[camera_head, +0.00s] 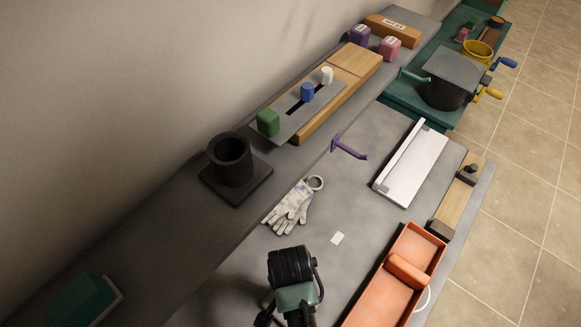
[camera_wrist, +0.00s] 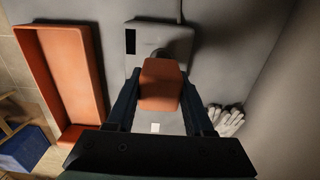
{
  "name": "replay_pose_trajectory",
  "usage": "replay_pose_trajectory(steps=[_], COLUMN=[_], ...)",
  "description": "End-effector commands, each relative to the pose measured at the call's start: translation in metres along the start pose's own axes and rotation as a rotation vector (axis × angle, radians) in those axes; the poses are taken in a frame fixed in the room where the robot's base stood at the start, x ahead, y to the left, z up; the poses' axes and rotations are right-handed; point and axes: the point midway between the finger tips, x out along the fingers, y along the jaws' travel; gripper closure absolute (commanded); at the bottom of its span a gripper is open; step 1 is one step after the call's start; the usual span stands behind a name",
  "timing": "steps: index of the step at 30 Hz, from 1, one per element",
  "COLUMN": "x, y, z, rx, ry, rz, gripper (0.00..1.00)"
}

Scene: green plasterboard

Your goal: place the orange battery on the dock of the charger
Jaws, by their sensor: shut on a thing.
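The orange battery (camera_wrist: 160,84) is a rounded block held between the two dark fingers of my gripper (camera_wrist: 161,92) in the wrist view. My gripper is shut on it. The charger (camera_wrist: 167,42) is a grey box with a black panel on its left and a cable at its top edge. The battery overlaps the charger's lower part in this view, hiding that part. I cannot tell whether the battery touches the dock. In the head view my dark wrist (camera_head: 291,268) is at the bottom; the fingers, battery and charger are not visible there.
A black cup-shaped holder (camera_head: 232,165) stands on the back ledge.

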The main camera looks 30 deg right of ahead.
Motion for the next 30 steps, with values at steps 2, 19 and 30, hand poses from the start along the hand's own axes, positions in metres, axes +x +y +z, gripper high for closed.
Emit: replay_pose_trajectory(steps=[2,19,30], x=[0.007,0.043,0.045], y=[0.000,-0.001,0.000], z=[0.000,-0.001,0.000], rx=[0.000,0.000,0.000], ry=[0.000,0.002,0.001], rz=[0.000,-0.002,-0.001], gripper=[1.00,1.00,0.18])
